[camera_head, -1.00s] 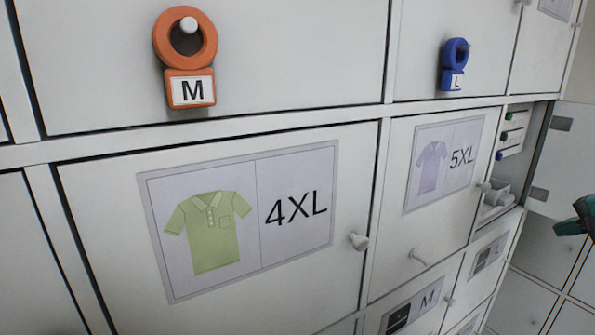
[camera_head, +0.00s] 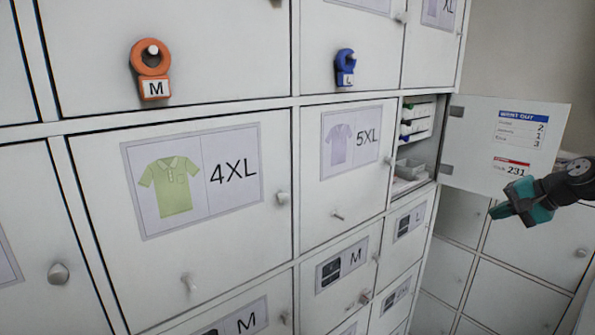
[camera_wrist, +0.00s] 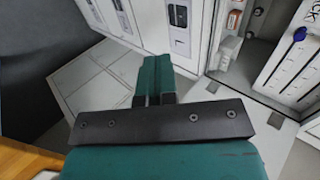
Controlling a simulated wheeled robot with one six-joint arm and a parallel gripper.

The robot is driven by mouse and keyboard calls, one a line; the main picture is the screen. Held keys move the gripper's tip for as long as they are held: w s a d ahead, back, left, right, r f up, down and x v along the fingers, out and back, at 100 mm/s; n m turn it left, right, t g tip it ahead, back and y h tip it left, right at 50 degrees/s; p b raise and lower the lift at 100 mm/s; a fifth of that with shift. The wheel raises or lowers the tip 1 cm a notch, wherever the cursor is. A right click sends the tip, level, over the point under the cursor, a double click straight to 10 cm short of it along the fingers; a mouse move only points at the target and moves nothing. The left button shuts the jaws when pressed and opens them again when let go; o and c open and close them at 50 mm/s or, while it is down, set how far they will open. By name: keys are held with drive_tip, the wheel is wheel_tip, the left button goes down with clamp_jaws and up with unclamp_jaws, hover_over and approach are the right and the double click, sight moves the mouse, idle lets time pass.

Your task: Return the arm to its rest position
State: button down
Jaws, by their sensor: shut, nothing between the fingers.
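My gripper (camera_head: 505,206) shows at the right of the head view, on the end of my dark arm, in front of the open locker door and the lower lockers. It is shut and holds nothing. In the wrist view its teal fingers (camera_wrist: 153,80) lie together in the middle. The fingers touch nothing that I can see. Most of my arm is outside the head view.
An open locker door (camera_head: 505,145) with a printed sheet stands left of and behind my gripper. The open compartment (camera_head: 412,160) holds trays. Shut lockers fill the left, with an orange M tag (camera_head: 155,88) and a blue L tag (camera_head: 345,79) on knobs.

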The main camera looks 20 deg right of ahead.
drive_tip(key=w+a+r+n+g+y, duration=0.1)
drive_tip(key=a+n+g, duration=0.15)
drive_tip(key=a, duration=0.85)
drive_tip(key=w+a+r+n+g+y+b, duration=0.15)
drive_tip(key=a+n, duration=0.25)
drive_tip(key=a, duration=0.7)
drive_tip(key=w+a+r+n+g, duration=0.15)
drive_tip(key=a+n, duration=0.25)
drive_tip(key=a, duration=0.6)
drive_tip(key=s+a+f+n+g+h+b, duration=0.1)
drive_tip(key=s+a+n+g, duration=0.2)
drive_tip(key=s+a+n, duration=0.7)
drive_tip(key=s+a, duration=0.8)
drive_tip(key=s, duration=0.2)
drive_tip(key=shift+f, duration=0.25)
drive_tip(key=shift+n+h, duration=0.25)
